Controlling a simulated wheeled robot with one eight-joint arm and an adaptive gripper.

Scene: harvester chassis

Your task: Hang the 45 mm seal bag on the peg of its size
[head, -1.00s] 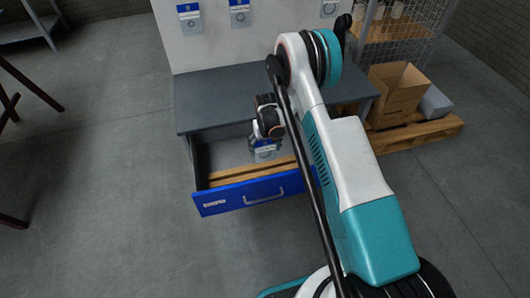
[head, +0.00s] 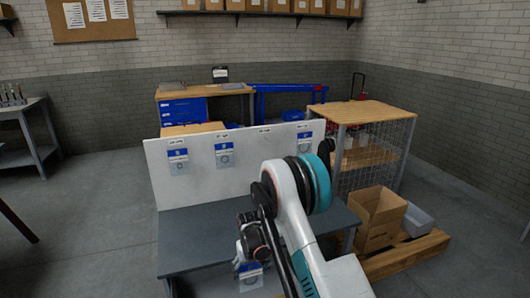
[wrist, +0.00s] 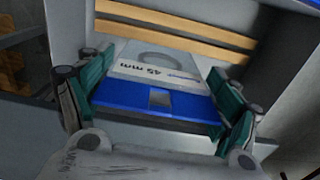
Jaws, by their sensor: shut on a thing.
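My gripper (wrist: 160,82) is shut on a flat bag (wrist: 158,68) with a clear body, a blue header with a hole, and the marking "45 mm". The green finger pads press it from both sides in the wrist view. In the head view my gripper (head: 247,240) holds the bag (head: 250,281) low at the bench's front. A white board (head: 200,190) behind the bench carries a row of small labels, unreadable here. Similar blue-topped bags hang at the left (head: 178,161), second (head: 225,155) and far right (head: 304,142) places. The third place (head: 265,139) shows no bag.
The grey bench top (head: 190,235) looks clear. A cardboard box (head: 377,218) and a grey bin (head: 417,221) stand on a pallet (head: 405,257) at the right, near a wire-mesh cage (head: 385,165).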

